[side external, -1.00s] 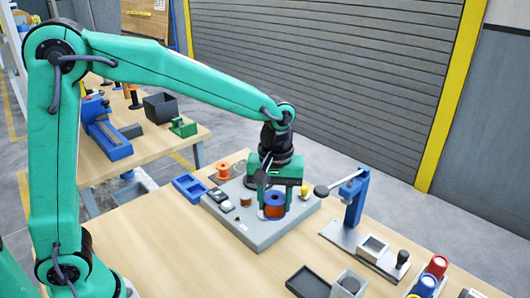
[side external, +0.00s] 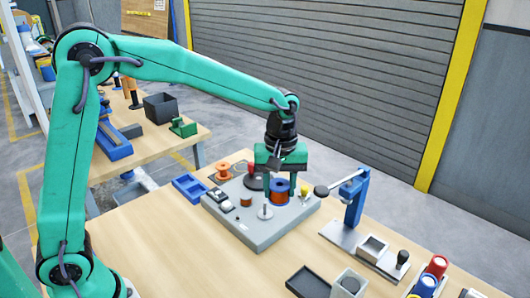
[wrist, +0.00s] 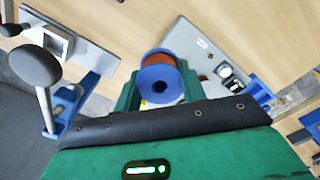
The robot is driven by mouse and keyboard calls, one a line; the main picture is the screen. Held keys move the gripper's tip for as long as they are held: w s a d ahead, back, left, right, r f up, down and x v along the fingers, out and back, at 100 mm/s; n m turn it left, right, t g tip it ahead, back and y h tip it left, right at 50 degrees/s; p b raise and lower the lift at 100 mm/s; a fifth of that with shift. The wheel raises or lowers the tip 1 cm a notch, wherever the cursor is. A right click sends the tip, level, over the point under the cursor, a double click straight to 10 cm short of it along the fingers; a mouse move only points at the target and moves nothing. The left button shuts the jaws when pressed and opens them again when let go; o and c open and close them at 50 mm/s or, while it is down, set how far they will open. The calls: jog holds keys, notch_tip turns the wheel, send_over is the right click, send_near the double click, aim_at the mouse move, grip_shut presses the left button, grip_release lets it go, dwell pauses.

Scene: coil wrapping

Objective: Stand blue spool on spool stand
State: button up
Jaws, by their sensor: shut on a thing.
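The blue spool (side external: 280,191) has blue flanges and copper-coloured wire. My gripper (side external: 280,188) is shut on it, one finger on each side, above the right part of the grey base plate. In the wrist view the spool (wrist: 162,78) shows its blue end between the two green fingers. The spool stand, which looks like a silver upright pin on a round foot (side external: 265,212), is on the plate just left of and nearer than the spool. It is bare and the spool is apart from it. I cannot tell how high the spool is above the plate.
The grey base plate (side external: 252,231) also carries a red-knobbed lever (side external: 252,170), a yellow peg (side external: 305,190) and small parts. An orange spool (side external: 224,170) and a blue tray (side external: 189,187) lie behind left. A blue press (side external: 354,200) stands at right. The front-left table is clear.

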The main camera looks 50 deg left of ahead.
jog(key=w+a+f+n, duration=0.1)
jog(key=w+a+n, duration=0.3)
jog(key=w+a, duration=0.55)
jog(key=n, duration=0.4)
send_over(242, 167)
notch_tip(242, 167, down, 10)
jog(key=shift+r, duration=0.15)
jog(key=shift+f, duration=2)
jog(key=shift+f, duration=0.15)
jog(key=o, duration=1)
jog(key=shift+c, duration=0.2)
